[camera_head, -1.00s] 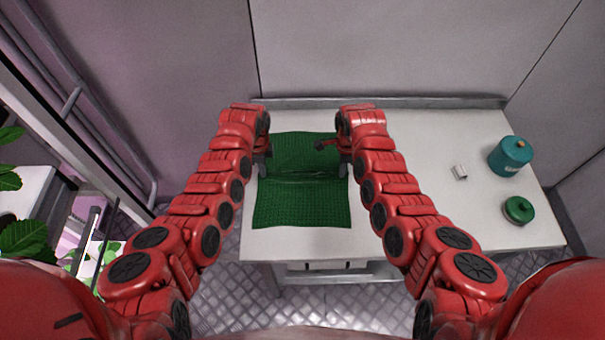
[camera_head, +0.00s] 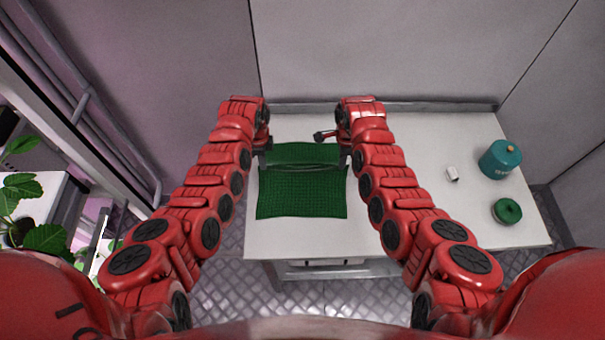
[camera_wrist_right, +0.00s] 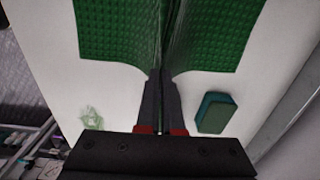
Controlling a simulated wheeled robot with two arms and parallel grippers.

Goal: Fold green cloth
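The green cloth (camera_head: 302,196) lies on the white table, with a raised crosswise ridge pulled up across its middle. Its near part lies flat towards me and its far part slopes behind the ridge. My left gripper (camera_head: 266,154) is at the ridge's left end; its fingertips are small here, but the taut ridge runs into them. My right gripper (camera_head: 345,157) is at the right end. In the right wrist view its fingers (camera_wrist_right: 161,85) are closed on the pinched ridge, with cloth (camera_wrist_right: 112,35) spreading down on both sides.
A teal canister (camera_head: 500,160), a round green tin (camera_head: 507,211) and a small white item (camera_head: 452,174) stand at the table's right. The right wrist view shows a teal-green block (camera_wrist_right: 215,113) and a clear object (camera_wrist_right: 92,118) near the gripper. A raised rail (camera_head: 430,105) edges the back.

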